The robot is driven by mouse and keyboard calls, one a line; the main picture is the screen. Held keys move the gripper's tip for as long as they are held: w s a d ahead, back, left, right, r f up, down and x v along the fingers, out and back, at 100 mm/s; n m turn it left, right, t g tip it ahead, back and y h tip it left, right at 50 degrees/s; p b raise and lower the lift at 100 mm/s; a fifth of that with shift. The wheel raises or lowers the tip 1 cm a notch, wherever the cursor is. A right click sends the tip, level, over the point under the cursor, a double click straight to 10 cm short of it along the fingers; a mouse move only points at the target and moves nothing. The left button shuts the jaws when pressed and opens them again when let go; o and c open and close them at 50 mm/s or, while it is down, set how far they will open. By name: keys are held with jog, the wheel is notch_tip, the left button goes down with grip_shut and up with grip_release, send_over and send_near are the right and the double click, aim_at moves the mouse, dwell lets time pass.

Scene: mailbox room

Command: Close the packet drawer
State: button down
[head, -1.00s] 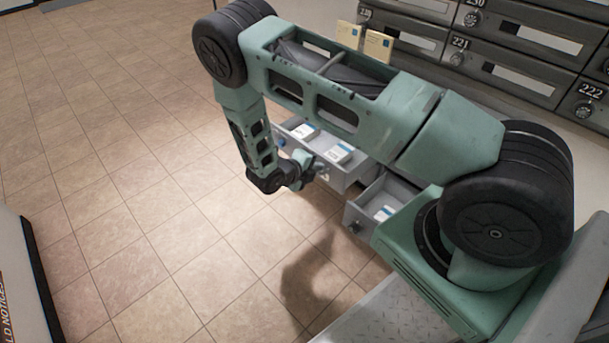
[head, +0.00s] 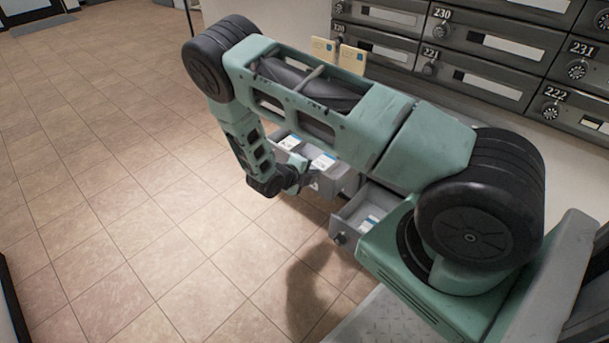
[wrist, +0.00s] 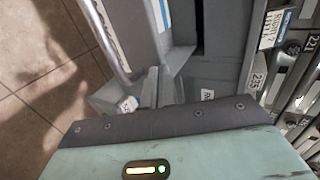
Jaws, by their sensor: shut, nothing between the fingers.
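Two grey drawers stand open below the counter. The left drawer (head: 343,186) holds two white-and-blue packets (head: 323,162). The right drawer (head: 345,224), nearer my base, holds a similar packet (head: 370,223) and has a dark round knob (head: 340,239). I cannot tell which one is the packet drawer. My gripper (head: 304,176) is shut and empty, at the front of the left drawer; whether it touches is unclear. In the wrist view, my gripper (wrist: 158,88) points at grey drawer panels, with part of a packet (wrist: 160,14) above. My arm hides part of the drawers.
Dark numbered mailboxes (head: 484,55) line the wall at the upper right. Two tan cards with blue marks (head: 352,59) stand on the ledge before them. The tiled floor (head: 110,190) to the left is clear.

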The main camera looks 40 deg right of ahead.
jog(key=w+d+p, duration=0.2)
jog(key=d, duration=1.5)
jog(key=shift+w+d, duration=0.25)
jog(key=shift+d, duration=0.15)
jog(key=shift+r, duration=0.1)
jog(key=a+f+p+v, duration=0.1)
jog(key=p+v, duration=0.4)
jog(key=v, duration=0.8)
jog(key=shift+s+a+f, duration=0.2)
jog(key=shift+a+f, duration=0.2)
